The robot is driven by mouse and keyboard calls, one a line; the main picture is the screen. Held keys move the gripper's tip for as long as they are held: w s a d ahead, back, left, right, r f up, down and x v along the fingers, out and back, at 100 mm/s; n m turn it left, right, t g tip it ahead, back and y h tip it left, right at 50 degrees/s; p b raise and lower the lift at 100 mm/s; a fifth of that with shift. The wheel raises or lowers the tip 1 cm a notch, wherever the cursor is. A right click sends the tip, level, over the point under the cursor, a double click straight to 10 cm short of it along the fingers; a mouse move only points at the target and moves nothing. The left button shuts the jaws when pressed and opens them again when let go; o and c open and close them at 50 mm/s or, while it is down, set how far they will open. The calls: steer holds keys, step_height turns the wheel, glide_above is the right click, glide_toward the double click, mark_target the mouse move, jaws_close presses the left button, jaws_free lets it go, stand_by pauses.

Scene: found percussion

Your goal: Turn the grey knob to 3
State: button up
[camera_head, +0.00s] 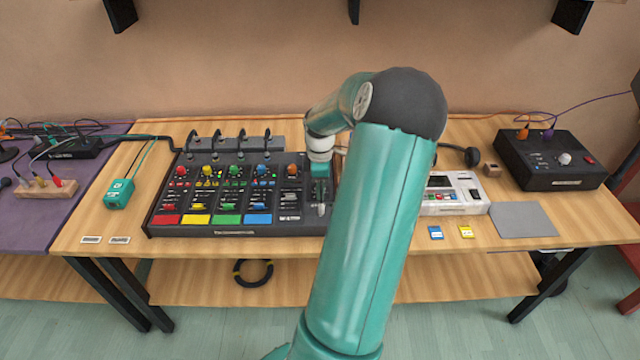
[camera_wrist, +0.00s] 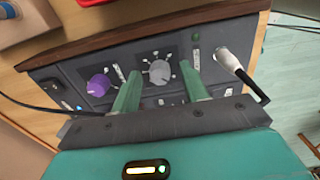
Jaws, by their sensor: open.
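The grey knob (camera_wrist: 160,72) sits on a dark panel (camera_wrist: 75,72) in the wrist view, with a ring of marks around it. I cannot read which mark it points to. My gripper (camera_wrist: 159,69) is open, with one green finger to each side of the knob. I cannot tell whether the fingers touch it. In the head view my gripper (camera_head: 320,207) points down by the right end of the mixer, and my arm hides much of what is there.
A purple knob (camera_wrist: 98,85) is left of the grey knob, and a plugged cable (camera_wrist: 230,62) is to its right. The mixer (camera_head: 235,230) stands left of my arm. A white device (camera_head: 455,192) and a black box (camera_head: 540,182) with a pale knob stand to the right.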

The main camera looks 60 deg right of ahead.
jaws_close()
